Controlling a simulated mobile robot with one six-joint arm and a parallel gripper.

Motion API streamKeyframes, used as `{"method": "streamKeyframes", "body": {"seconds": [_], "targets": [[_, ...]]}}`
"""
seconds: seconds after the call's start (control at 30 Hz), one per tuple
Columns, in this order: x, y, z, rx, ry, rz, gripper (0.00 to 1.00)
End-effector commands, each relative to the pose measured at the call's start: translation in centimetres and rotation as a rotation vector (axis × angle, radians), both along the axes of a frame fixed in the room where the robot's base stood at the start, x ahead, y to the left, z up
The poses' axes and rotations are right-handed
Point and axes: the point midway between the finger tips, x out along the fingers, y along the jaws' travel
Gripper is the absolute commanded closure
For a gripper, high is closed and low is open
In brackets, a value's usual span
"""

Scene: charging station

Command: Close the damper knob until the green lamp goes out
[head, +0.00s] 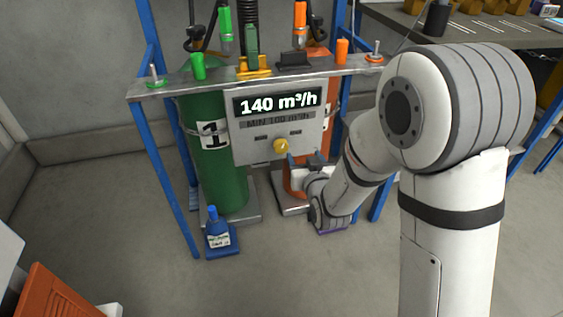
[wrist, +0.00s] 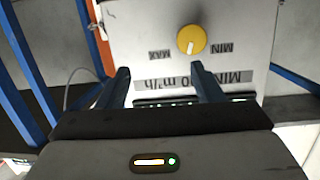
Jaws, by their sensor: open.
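The yellow damper knob (head: 281,146) sits low on the front of a grey panel (head: 246,152). In the wrist view the knob (wrist: 191,39) has a white pointer mark and stands between MIN and MAX labels, which appear upside down. The panel display (head: 277,102) reads 140 m³/h, with a MIN 100 m³/h label below it. My gripper (head: 306,160) is open and empty, just right of and below the knob. In the wrist view my fingertips (wrist: 162,72) are apart from the knob. I cannot tell which green part is the lamp, or whether it is lit.
A green cylinder (head: 218,165) and an orange cylinder stand behind the panel. A metal shelf (head: 155,88) on blue posts runs above, carrying small green and orange fittings.

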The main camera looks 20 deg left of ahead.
Motion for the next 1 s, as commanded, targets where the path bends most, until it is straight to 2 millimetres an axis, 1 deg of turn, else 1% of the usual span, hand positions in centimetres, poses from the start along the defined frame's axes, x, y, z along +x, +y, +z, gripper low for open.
{"method": "streamKeyframes", "body": {"seconds": [0.03,0.1,0.23,0.33,0.47,0.7,0.83,1.0], "targets": [[-0.4,1.3,-2.1,0.019,-0.037,0.021,0.4],[-0.8,2.5,-2.8,0.048,-0.091,0.039,0.4],[-1.4,3.8,-3.3,0.083,-0.152,0.06,0.4],[-1.2,4.3,-3.4,0.094,-0.17,0.064,0.4],[0.3,5.2,-3.3,0.096,-0.174,0.064,0.4],[3.5,7.2,-3.3,0.096,-0.173,0.065,0.4],[4.6,7.9,-3.2,0.096,-0.172,0.065,0.4],[5.1,8.2,-3.1,0.095,-0.171,0.067,0.4]]}}
